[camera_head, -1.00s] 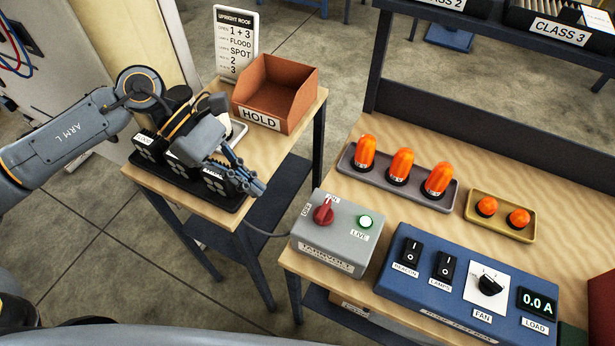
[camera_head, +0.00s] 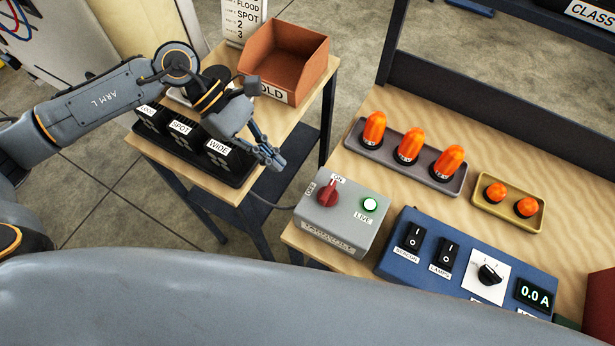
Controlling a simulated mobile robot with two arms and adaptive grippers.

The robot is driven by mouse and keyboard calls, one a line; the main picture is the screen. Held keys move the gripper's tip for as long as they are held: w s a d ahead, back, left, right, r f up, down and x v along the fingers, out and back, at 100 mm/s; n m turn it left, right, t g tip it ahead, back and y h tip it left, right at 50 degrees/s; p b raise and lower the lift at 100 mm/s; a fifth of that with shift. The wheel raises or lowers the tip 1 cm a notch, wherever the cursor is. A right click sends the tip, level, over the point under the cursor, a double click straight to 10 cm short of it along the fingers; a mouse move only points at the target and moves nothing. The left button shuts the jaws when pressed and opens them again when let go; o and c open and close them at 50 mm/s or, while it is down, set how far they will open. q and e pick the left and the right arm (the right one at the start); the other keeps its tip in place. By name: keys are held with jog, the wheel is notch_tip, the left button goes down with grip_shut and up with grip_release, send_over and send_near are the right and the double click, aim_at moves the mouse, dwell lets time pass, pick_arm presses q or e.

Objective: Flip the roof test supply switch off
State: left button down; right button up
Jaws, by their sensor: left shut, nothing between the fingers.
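The roof test supply box (camera_head: 345,225) is grey and sits at the left end of the wooden bench. Its red rotary switch (camera_head: 328,193) stands between labels OFF and ON, with its pointer toward ON. My right gripper is not in view.
The side table holds a black tray of labelled lamps (camera_head: 180,145) and an orange HOLD bin (camera_head: 285,60). A blue panel (camera_head: 465,262), a grey tray (camera_head: 355,140) of orange beacons and a yellow tray (camera_head: 535,225) stand on the bench. A cable runs from the box.

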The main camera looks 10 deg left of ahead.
aim_at(317, 197)
pick_arm(q)
jog(key=d+f+p, duration=0.1)
jog(key=d, duration=0.1)
jog(key=s+d+f+p, duration=0.1)
jog(key=d, duration=0.1)
jog(key=s+d+f+p, duration=0.1)
jog(key=d, duration=0.1)
jog(key=shift+d+f+p, duration=0.1)
jog(key=shift+p, duration=0.25)
jog(key=shift+s+d+f, duration=0.1)
jog(key=shift+s+d, duration=0.15)
jog(key=shift+d, duration=0.25)
jog(key=shift+d+f, duration=0.1)
